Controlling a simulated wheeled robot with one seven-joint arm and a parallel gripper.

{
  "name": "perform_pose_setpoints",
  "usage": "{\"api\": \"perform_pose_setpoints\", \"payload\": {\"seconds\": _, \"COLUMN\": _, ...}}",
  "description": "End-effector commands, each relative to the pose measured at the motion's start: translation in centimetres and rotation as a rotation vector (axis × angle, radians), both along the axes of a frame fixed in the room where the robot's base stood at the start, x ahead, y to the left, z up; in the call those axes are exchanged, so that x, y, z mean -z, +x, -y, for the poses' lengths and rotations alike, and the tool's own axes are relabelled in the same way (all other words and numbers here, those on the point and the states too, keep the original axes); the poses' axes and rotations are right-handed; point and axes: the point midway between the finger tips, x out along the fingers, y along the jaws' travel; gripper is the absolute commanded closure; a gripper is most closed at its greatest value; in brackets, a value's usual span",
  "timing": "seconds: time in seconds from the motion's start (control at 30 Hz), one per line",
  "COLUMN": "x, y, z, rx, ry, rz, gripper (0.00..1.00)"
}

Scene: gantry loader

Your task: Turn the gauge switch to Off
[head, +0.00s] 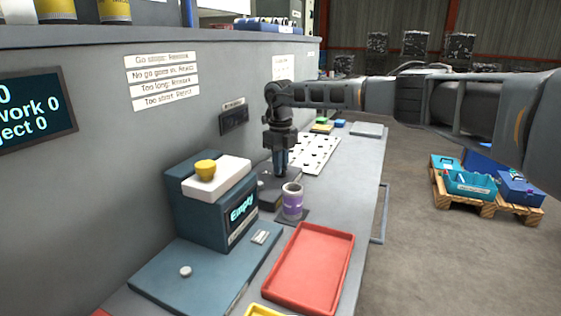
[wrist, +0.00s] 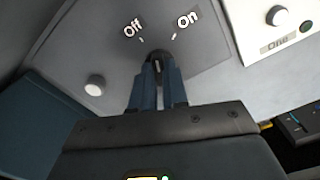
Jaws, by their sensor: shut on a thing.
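The gauge switch (wrist: 158,58) is a small dark knob on a grey panel face (wrist: 95,40). The word Off is printed to its upper left and On to its upper right, each beside a short tick mark. A small pale line shows on the knob, but which mark it points to is hard to tell. My gripper (wrist: 158,80) has its two blue fingers shut on the knob, partly hiding it. In the head view my gripper (head: 280,168) points straight down onto a low dark box (head: 268,193) on the bench, where the knob is hidden.
A purple-banded cup (head: 292,202) stands close in front of the gripper. A display box reading Empty (head: 215,218) is to the left, and a red tray (head: 312,268) lies nearer. A white panel marked One (wrist: 278,30) is beside the switch face. A round white button (wrist: 95,85) is left of the fingers.

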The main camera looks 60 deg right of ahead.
Motion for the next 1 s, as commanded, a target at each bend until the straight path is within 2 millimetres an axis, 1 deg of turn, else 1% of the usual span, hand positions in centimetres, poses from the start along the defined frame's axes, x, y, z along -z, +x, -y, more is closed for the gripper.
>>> {"api": "perform_pose_setpoints", "payload": {"seconds": 0.2, "x": -0.21, "y": 0.07, "z": 0.07, "rx": -0.183, "ry": -0.003, "rz": 0.002, "gripper": 1.0}}
{"api": "perform_pose_setpoints", "payload": {"seconds": 0.5, "x": -0.18, "y": 0.09, "z": 0.08, "rx": -0.36, "ry": -0.004, "rz": 0.002, "gripper": 1.0}}
{"api": "perform_pose_setpoints", "payload": {"seconds": 0.73, "x": -0.15, "y": 0.12, "z": 0.06, "rx": -0.424, "ry": -0.003, "rz": 0.003, "gripper": 1.0}}
{"api": "perform_pose_setpoints", "payload": {"seconds": 1.0, "x": -0.13, "y": 0.13, "z": 0.06, "rx": -0.441, "ry": -0.003, "rz": 0.004, "gripper": 1.0}}
